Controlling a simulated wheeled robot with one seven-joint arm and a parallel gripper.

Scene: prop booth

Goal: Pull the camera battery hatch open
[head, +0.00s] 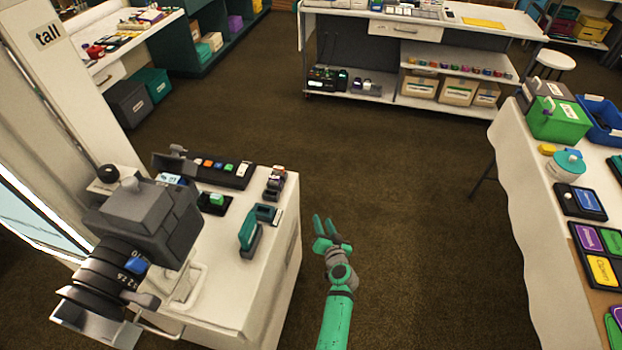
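A large grey and black camera (150,235) stands at the left end of a white-topped stand, its lens pointing toward the lower left.
On the stand (240,295), a teal and dark device (250,232), a black strip with coloured blocks (215,168) and small items lie right of the camera. A white-clothed table (525,210) stands at right. The floor between is clear.

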